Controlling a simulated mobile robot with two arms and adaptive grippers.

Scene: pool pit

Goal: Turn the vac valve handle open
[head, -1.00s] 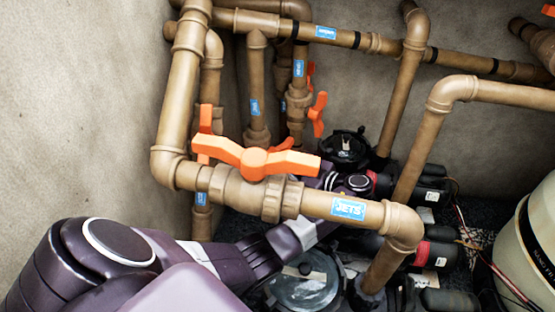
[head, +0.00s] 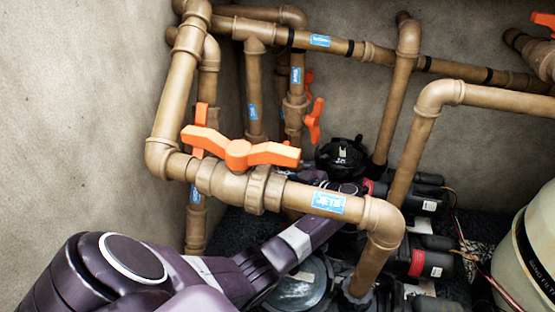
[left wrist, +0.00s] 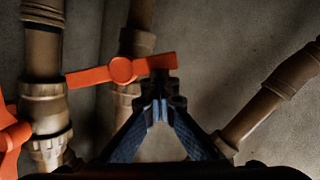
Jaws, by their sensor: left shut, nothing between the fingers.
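An orange valve handle (left wrist: 122,70) on a brown vertical pipe lies nearly level across the left wrist view, its right end slightly higher. My left gripper (left wrist: 160,100) is shut and empty, its tips close to the handle's right end; I cannot tell whether they touch it. In the head view my left arm passes under the front pipe and its fingers are hidden. Smaller orange handles (head: 313,120) show on the rear pipes there. Their blue labels are too small to read, so I cannot tell which is vac. My right gripper is not in view.
A large orange handle (head: 239,154) sits on the front pipe, whose blue label (head: 328,202) appears to read JETS. Black pumps (head: 342,155) stand behind and below the pipes. A beige tank (head: 535,250) is at the right edge. Walls close in at the left and back.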

